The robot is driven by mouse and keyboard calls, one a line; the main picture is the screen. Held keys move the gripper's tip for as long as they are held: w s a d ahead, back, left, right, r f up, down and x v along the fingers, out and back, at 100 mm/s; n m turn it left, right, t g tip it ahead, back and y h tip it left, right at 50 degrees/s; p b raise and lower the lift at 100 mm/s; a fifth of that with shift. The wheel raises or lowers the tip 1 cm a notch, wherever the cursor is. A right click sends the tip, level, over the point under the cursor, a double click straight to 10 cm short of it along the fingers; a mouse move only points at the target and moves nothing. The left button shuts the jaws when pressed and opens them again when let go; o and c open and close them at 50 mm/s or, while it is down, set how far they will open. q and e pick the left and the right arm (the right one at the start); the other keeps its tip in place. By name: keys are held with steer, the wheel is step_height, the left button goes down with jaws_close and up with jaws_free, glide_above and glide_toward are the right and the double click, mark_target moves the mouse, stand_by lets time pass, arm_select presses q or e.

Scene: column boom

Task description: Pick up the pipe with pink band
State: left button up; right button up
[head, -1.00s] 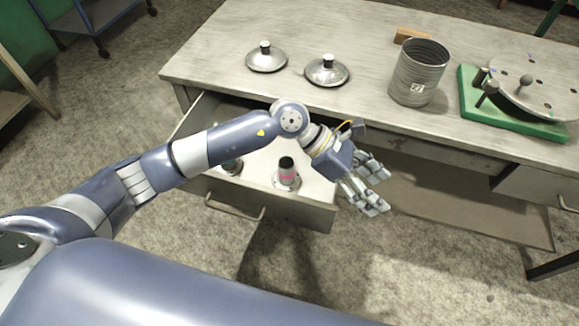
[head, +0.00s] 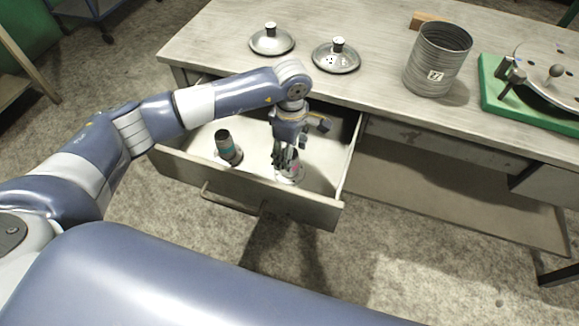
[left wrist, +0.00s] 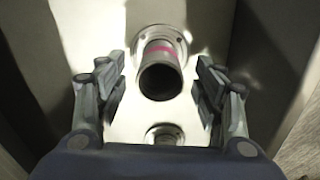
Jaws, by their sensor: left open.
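The pipe with the pink band (left wrist: 161,68) stands in the open drawer (head: 330,212), seen end-on between my fingers in the left wrist view. In the head view the pipe is mostly hidden by my left gripper (head: 284,160), with a bit of pink near its base. My left gripper also shows in the left wrist view (left wrist: 160,90). It is open and points down over the drawer, with one finger on each side of the pipe and a visible gap on both sides. A second pipe with a teal band (head: 228,148) stands in the drawer to the left. My right gripper is not in view.
On the workbench (head: 385,50) are two metal lids (head: 272,40) (head: 336,57), a grey ribbed canister (head: 437,62), a wooden block (head: 426,19) and a green-based fixture (head: 535,95). A round metal base (left wrist: 164,133) shows near my wrist.

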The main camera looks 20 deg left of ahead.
mark_target(298, 174)
arm_select(q)
step_height(298, 174, down, 4)
steer(key=shift+a+f+b, duration=0.1)
steer(key=shift+f+b, duration=0.1)
steer(key=shift+b, duration=0.85)
steer(key=shift+w+f, duration=0.1)
steer(key=shift+f, duration=0.35)
steer(key=shift+r, duration=0.1)
jaws_close()
steer(key=shift+r, duration=0.15)
